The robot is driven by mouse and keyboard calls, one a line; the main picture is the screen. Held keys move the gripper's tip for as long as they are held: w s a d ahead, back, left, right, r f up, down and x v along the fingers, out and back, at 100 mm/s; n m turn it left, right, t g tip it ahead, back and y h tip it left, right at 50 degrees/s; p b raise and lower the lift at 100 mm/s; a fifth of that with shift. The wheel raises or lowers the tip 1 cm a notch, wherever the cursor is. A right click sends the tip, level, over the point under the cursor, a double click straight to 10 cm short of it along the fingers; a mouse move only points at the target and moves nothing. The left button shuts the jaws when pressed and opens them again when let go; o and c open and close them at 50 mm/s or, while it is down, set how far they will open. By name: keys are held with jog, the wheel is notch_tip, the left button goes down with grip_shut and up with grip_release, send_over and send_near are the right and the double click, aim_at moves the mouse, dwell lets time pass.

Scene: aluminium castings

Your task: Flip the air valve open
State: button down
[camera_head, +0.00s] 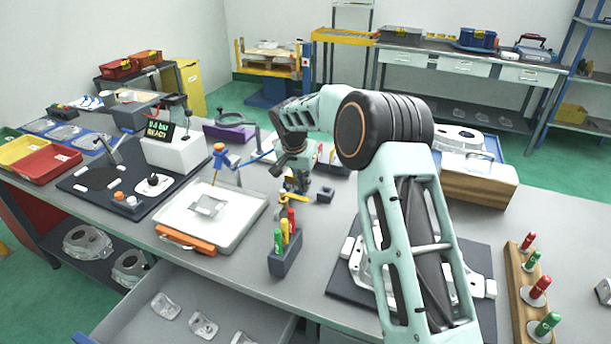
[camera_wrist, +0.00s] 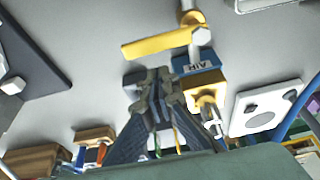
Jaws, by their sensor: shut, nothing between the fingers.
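The air valve shows in the wrist view as a yellow lever (camera_wrist: 160,43), a blue block with an "AIR" label (camera_wrist: 197,67) and a yellow body (camera_wrist: 205,88). The lever lies crosswise to the pipe line, reaching left from its pivot. My gripper (camera_wrist: 152,78) is shut and empty; its fingertips lie just left of the blue block and below the lever in the picture. I cannot tell whether they touch either one. In the head view my gripper (camera_head: 287,170) is bent down by the valve, which is small and partly hidden there.
A grey holder (camera_head: 286,262) with red, yellow and green tools stands in front of the valve. A dark mat with a casting (camera_head: 352,268) is under my arm at right. A small dark block (camera_head: 325,194) sits beside the valve.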

jog(key=shift+s+a, duration=0.35)
jog(key=shift+s, duration=0.55)
